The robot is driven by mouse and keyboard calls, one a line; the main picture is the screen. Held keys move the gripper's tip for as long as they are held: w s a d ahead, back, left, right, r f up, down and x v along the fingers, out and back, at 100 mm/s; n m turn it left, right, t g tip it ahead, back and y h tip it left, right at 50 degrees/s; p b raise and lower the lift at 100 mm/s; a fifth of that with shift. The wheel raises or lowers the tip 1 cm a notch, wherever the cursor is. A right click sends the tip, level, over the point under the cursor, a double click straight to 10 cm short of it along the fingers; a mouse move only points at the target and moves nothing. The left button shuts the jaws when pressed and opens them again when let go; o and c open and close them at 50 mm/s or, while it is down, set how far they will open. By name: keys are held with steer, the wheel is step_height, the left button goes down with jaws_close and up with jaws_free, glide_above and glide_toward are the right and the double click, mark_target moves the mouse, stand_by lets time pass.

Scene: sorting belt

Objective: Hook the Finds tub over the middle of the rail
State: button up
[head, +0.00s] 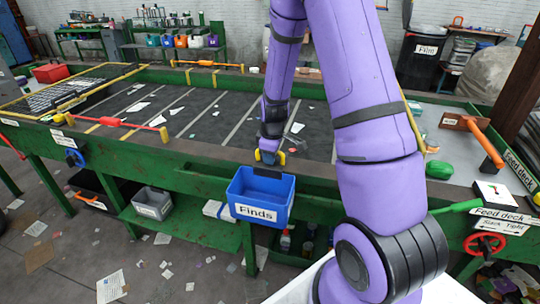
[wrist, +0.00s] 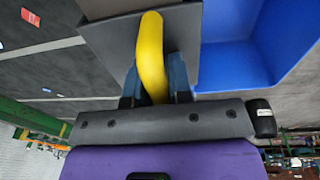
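The Finds tub (head: 258,209) is an open blue box with a white "Finds" label, upright at the front side of the green sorting belt. In the wrist view its blue inside (wrist: 238,55) fills the upper right. My gripper (head: 268,157) is at the tub's back edge, above the belt's front rail (head: 200,152). In the wrist view my gripper (wrist: 155,88) has its blue fingers close on both sides of a curved yellow handle (wrist: 151,50), seemingly gripping it. The contact between tub and rail is hidden, so I cannot tell whether it is hooked.
A grey bin (head: 152,203) stands on the green lower shelf (head: 190,232). A green-handled tool (head: 455,207) and a red valve wheel (head: 485,244) are at right. Paper scraps litter the floor.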

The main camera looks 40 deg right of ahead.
steer(key=o, duration=0.4)
steer(key=shift+s+f, duration=0.1)
steer(key=shift+f, duration=0.05)
steer(key=o, duration=0.6)
stand_by(1.4)
steer(key=shift+w+r, duration=0.2)
steer(key=shift+r, duration=0.65)
steer(key=shift+r, duration=0.9)
steer(key=shift+r, duration=3.45)
